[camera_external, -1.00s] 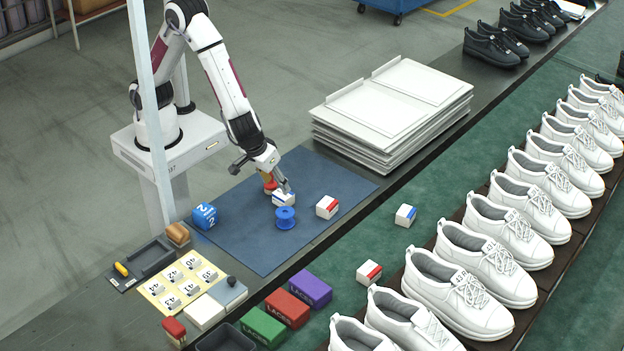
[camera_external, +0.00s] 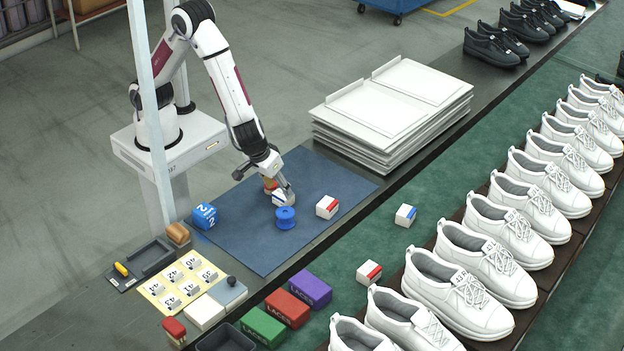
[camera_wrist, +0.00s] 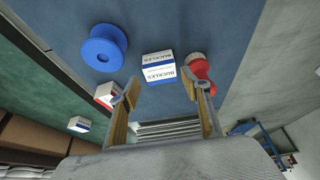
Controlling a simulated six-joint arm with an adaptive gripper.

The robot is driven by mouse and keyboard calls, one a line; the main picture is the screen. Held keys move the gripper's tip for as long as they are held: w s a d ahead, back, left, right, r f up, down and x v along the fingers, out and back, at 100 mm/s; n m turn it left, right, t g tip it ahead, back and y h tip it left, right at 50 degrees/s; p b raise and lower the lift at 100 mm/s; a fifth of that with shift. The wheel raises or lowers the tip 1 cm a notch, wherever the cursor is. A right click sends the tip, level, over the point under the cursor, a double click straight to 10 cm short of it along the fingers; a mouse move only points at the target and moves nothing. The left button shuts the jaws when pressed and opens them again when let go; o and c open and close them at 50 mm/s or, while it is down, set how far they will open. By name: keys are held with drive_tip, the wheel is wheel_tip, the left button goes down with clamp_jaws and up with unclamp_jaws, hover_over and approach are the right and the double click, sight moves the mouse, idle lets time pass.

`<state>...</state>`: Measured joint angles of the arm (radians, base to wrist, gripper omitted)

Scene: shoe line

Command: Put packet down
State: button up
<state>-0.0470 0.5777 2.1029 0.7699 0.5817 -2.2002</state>
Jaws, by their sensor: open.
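The packet is a small white box with a blue band marked "BUCKLES" (camera_wrist: 158,68). It lies on the blue mat (camera_external: 325,178), and in the external view the packet (camera_external: 281,200) is partly covered by my gripper (camera_external: 285,188). In the wrist view my gripper (camera_wrist: 163,88) is open. Its two fingers are spread and the packet shows just beyond and between their tips, with no visible finger contact. A blue spool (camera_external: 285,217) stands close beside the packet. It also shows in the wrist view (camera_wrist: 104,47).
A red object with a pale top (camera_wrist: 201,70) is close to the right finger. A white and red box (camera_external: 327,207) lies on the mat to the right. White stacked boards (camera_external: 390,125) are behind; the mat's front is clear.

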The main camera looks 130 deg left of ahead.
drive_tip(key=shift+f, duration=0.1)
drive_tip(key=shift+a+x, duration=0.2)
drive_tip(key=shift+x, duration=2.3)
drive_tip(key=c, duration=1)
drive_tip(key=shift+c, duration=0.2)
drive_tip(key=shift+r, duration=5.1)
